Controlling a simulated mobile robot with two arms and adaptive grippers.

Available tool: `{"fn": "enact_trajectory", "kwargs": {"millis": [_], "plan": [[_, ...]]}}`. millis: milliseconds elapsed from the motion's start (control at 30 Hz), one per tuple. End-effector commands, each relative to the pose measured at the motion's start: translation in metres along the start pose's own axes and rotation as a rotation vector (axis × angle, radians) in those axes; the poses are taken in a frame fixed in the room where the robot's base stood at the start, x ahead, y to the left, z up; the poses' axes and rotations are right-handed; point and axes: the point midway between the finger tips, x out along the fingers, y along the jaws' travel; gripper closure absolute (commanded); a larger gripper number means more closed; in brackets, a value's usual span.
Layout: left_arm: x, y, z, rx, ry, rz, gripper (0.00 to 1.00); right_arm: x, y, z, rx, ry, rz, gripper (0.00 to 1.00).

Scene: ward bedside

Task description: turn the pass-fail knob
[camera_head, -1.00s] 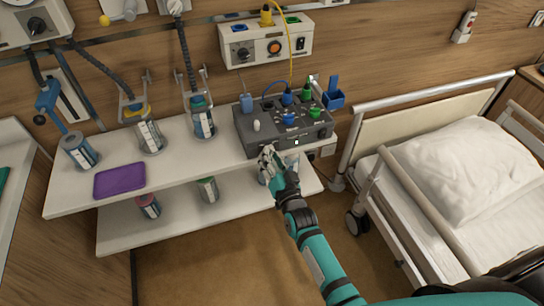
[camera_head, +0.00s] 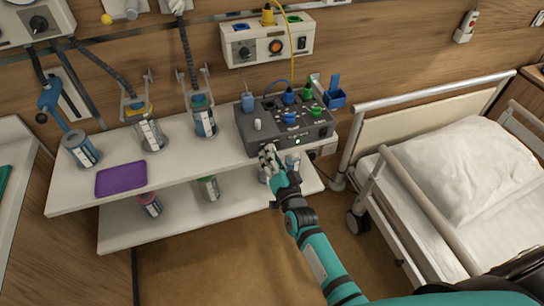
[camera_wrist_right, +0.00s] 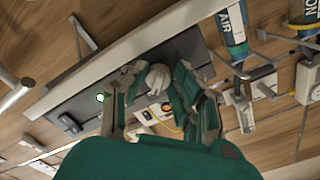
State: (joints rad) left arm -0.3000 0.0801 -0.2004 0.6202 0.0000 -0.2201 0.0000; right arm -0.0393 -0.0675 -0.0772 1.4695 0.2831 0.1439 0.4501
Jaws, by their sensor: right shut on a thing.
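The grey test unit (camera_head: 244,137) stands at the right end of the upper white shelf. It also shows in the right wrist view (camera_wrist_right: 78,92). A small green light (camera_head: 297,141) shows on its front face, and in the wrist view too (camera_wrist_right: 99,97). My right gripper (camera_head: 268,157) is at the front face, left of the light. In the wrist view its fingers (camera_wrist_right: 157,90) are shut around a pale rounded knob (camera_wrist_right: 157,77). In the head view the hand hides this knob. My left gripper is in neither view.
Blue and green connectors and a white peg (camera_head: 257,124) stand on the unit's top. A purple pad (camera_head: 121,178) and several canisters (camera_head: 81,149) are further left. A bed (camera_head: 450,185) with rails stands close on the right.

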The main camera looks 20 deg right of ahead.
Motion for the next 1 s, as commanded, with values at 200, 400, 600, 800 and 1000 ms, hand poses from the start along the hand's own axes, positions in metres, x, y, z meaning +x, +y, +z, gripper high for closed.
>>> {"fn": "enact_trajectory", "kwargs": {"millis": [200,400,600,800,1000], "plan": [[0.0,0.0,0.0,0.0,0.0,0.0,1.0,0.0,0.0,0.0,0.001,0.0,0.001,0.53],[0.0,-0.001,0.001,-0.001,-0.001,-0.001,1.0,0.0,0.0,0.0,0.0,0.0,0.001,0.53],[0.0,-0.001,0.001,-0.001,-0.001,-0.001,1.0,-0.017,0.001,0.001,0.0,-0.002,0.002,0.53],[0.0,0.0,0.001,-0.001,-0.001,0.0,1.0,-0.059,0.002,0.001,0.0,-0.003,0.003,0.53],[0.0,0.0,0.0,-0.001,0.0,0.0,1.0,-0.098,0.001,0.001,0.0,-0.002,0.003,0.53]]}}
